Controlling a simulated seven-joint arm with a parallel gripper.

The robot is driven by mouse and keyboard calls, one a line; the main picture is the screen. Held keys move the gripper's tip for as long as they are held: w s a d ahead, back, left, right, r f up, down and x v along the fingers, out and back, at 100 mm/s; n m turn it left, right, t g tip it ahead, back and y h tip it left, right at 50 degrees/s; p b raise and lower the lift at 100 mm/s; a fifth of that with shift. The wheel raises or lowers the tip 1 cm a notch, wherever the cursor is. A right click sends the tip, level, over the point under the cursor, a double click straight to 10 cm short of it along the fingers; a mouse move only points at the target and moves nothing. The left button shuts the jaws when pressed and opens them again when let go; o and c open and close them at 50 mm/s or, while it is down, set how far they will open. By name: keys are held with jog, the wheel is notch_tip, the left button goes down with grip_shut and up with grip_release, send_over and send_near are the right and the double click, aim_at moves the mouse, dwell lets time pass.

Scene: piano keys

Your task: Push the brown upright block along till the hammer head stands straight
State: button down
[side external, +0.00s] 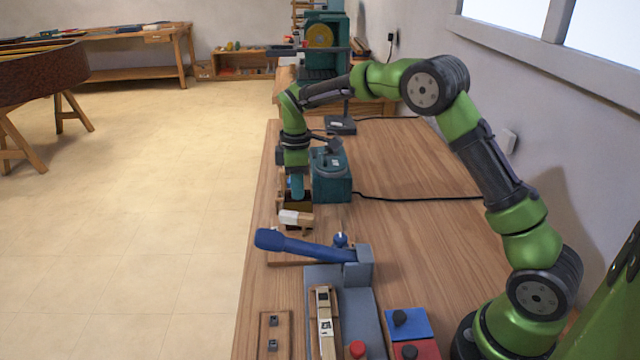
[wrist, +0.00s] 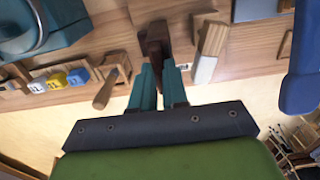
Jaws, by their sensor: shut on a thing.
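The brown upright block (wrist: 154,42) is dark brown and stands between the tips of my gripper (wrist: 159,75) in the wrist view. The two teal fingers are shut on it. In the side view my gripper (side external: 297,188) points down over the bench's left edge, and the block is mostly hidden in shadow there. The hammer head (wrist: 206,62), light wood with a white part, is just right of the block in the wrist view, with a narrow gap between them and a slight tilt. In the side view the hammer head (side external: 295,217) lies just in front of my gripper.
A teal machine (side external: 331,172) stands close right of my gripper. A blue lever (side external: 300,247) reaches across the bench nearer the camera. In the wrist view a wooden peg (wrist: 105,90) and several small numbered blocks (wrist: 58,80) sit left. The bench (side external: 430,230) is clear to the right.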

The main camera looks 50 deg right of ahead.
jog(key=shift+s+a, duration=1.4)
jog(key=shift+a, duration=0.05)
jog(key=c, duration=1.1)
grip_release()
jog(key=shift+c, duration=0.2)
notch_tip(320, 180, up, 17)
